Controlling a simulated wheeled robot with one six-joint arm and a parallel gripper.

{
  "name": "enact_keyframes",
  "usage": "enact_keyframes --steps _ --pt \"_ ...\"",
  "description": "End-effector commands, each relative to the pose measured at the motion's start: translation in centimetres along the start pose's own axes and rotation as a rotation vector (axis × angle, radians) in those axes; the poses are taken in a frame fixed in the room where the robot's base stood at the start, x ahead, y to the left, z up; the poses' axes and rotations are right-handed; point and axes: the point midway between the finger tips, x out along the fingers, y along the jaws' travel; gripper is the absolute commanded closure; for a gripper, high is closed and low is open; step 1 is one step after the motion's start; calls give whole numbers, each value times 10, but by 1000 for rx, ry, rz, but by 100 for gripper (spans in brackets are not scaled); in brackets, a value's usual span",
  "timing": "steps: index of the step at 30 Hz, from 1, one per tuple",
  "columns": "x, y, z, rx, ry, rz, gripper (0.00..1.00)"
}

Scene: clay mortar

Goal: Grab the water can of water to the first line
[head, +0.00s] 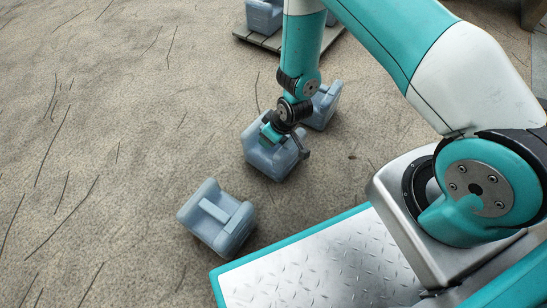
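Several blue-grey water cans with a moulded top handle stand on the sandy ground. The nearest water can (217,222) stands upright and apart at lower centre. A second water can (262,158) stands just beyond it, directly under my gripper (284,142). My gripper points down over the top of this can, with its finger parts spread to either side. Whether they touch the handle is hidden. A third water can (325,106) stands close behind, partly covered by my arm. No fill lines can be made out on any can.
Another blue-grey can (264,14) stands on a wooden pallet (262,41) at the top, cut by the frame edge. My metal-plated base fills the lower right. The cracked sandy ground (100,130) on the left is clear.

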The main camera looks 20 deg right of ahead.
Motion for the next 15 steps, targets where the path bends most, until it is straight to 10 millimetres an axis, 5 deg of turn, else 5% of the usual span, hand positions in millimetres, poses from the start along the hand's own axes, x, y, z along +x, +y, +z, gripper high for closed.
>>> enact_keyframes --steps 5,12,15 --pt "-1 0 -1 0 0 0 43" --pt "-1 0 -1 1 0 0 98" --pt "-1 0 -1 1 0 0 100"
